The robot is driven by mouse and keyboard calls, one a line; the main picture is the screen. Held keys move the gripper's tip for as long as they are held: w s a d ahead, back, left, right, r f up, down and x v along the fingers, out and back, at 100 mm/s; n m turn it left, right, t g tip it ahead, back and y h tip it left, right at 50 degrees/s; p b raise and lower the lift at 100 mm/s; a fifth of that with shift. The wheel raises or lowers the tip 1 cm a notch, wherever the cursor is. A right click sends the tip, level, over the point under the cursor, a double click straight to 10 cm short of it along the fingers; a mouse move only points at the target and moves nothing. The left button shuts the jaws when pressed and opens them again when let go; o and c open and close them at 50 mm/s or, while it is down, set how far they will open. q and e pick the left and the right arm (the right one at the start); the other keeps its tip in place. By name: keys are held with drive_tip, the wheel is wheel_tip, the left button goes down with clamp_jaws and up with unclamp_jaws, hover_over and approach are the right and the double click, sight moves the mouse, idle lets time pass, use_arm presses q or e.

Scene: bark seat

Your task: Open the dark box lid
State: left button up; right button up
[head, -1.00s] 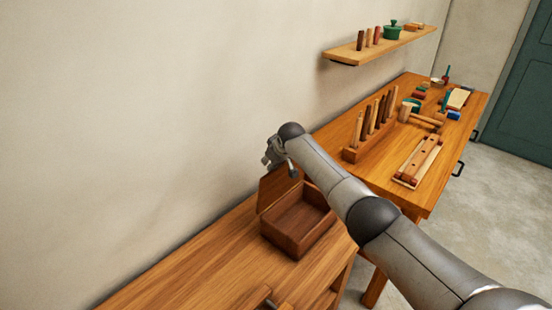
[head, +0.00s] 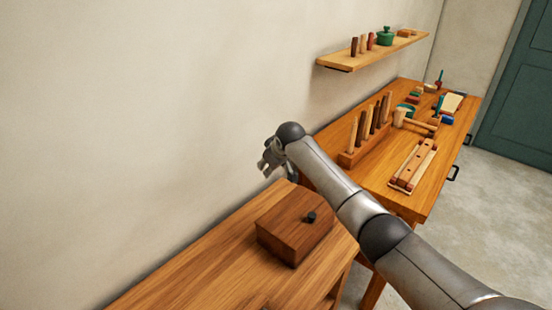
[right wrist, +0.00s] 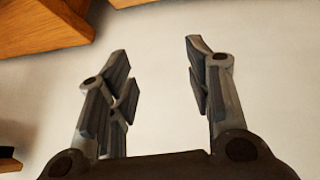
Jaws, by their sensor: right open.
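The dark box (head: 290,238) sits on the near wooden bench top. Its lid (head: 296,214) lies shut on it, with a small black knob (head: 311,217) on top. My right gripper (head: 267,166) is above and behind the box, close to the wall and apart from the lid. In the right wrist view my right gripper (right wrist: 157,55) is open, with nothing between the fingers and the pale wall beyond. My left gripper is not in view.
The longer workbench (head: 440,165) behind holds a peg rack (head: 368,130), a wooden frame (head: 414,165) and several small tools. A wall shelf (head: 374,52) carries a green pot (head: 385,37). The bench top (head: 205,265) left of the box is clear.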

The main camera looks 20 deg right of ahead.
drive_tip(key=v, duration=0.6)
drive_tip(key=shift+s+r, duration=0.25)
drive_tip(key=shift+s, duration=0.05)
drive_tip(key=shift+a, duration=0.15)
